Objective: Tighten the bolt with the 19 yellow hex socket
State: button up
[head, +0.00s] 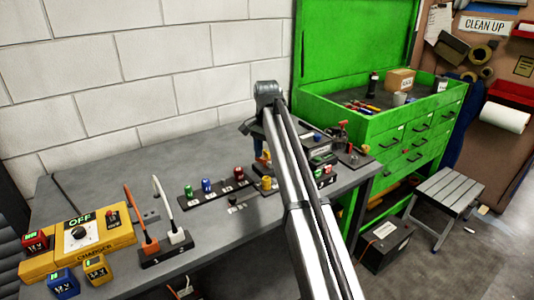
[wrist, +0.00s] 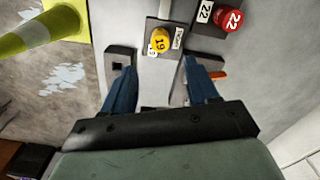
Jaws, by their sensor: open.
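The yellow socket marked 19 (wrist: 160,43) sits on a dark holder with a white label in the wrist view. In the head view the yellow socket (head: 267,183) stands on the bench just below my gripper (head: 261,156). In the wrist view my gripper (wrist: 160,68) is open, its two blue fingers spread apart and nothing between them. The yellow socket lies a little beyond the fingertips, roughly centred between them. I cannot pick out the bolt; my arm hides part of the bench in the head view.
A red socket marked 22 (wrist: 229,19) is beside the yellow one. Blue (head: 207,185) and green (head: 187,192) sockets stand along the rail to the left. A yellow charger box (head: 95,238) is at the bench's left. A green tool cabinet (head: 395,130) stands at the right.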

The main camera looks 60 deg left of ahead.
aim_at(267, 178)
jog(key=shift+f, duration=5)
